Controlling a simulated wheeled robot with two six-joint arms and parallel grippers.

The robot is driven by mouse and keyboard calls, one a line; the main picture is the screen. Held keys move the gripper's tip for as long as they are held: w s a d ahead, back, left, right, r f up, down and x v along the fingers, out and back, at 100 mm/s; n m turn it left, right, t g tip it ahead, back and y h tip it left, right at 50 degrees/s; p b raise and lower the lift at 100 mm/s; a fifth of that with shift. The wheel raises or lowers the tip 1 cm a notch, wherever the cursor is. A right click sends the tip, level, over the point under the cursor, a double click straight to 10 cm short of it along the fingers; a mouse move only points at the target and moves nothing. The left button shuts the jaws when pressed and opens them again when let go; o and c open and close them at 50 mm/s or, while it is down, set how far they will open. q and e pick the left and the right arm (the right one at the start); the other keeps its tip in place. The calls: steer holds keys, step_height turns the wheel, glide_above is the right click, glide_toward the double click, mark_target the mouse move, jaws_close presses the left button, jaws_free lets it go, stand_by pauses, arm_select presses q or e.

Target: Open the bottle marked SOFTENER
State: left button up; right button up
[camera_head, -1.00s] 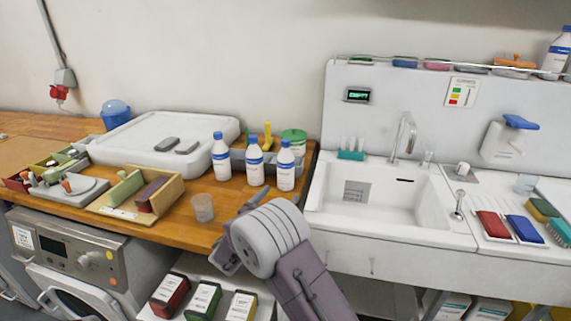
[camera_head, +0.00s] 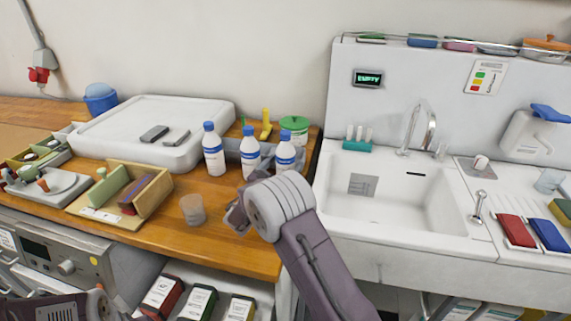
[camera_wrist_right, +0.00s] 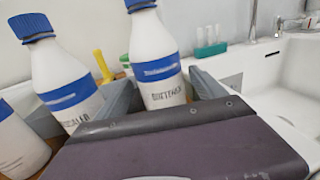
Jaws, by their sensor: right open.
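Three white bottles with blue caps and blue bands stand upright on the wooden counter. In the right wrist view the right-hand one reads SOFTENER (camera_wrist_right: 160,70); it appears to be the rightmost bottle in the head view (camera_head: 285,153), its lower part hidden by my right arm. The middle bottle (camera_wrist_right: 68,75), its label partly readable as a descaler, also shows in the head view (camera_head: 250,153). The third bottle (camera_head: 213,152) is at left. All caps are on. My right gripper (camera_head: 236,214) is open and empty in front of the bottles, apart from them. My left arm shows at bottom left, its jaws unclear.
A clear cup (camera_head: 192,209) stands left of my right gripper. A wooden divider box (camera_head: 150,190) and a white tray (camera_head: 215,113) lie further left. A grey caddy (camera_head: 232,143) is behind the bottles. The sink (camera_head: 400,200) is at right.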

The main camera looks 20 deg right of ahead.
mark_target(289, 147)
steer(key=x, duration=0.4)
steer(key=shift+s+r, duration=0.1)
steer(key=shift+r, duration=0.05)
steer(key=c, duration=0.7)
jaws_close()
steer(key=shift+r, duration=0.65)
step_height(289, 147, up, 3)
steer(key=shift+r+p, duration=0.1)
steer(key=shift+p, duration=0.2)
steer(key=s+d+r, duration=0.2)
steer(key=s+r, duration=0.4)
steer(key=s, duration=0.5)
steer(key=shift+s+d+r, duration=0.15)
steer(key=shift+d+r, duration=0.1)
steer(key=shift+d, duration=0.15)
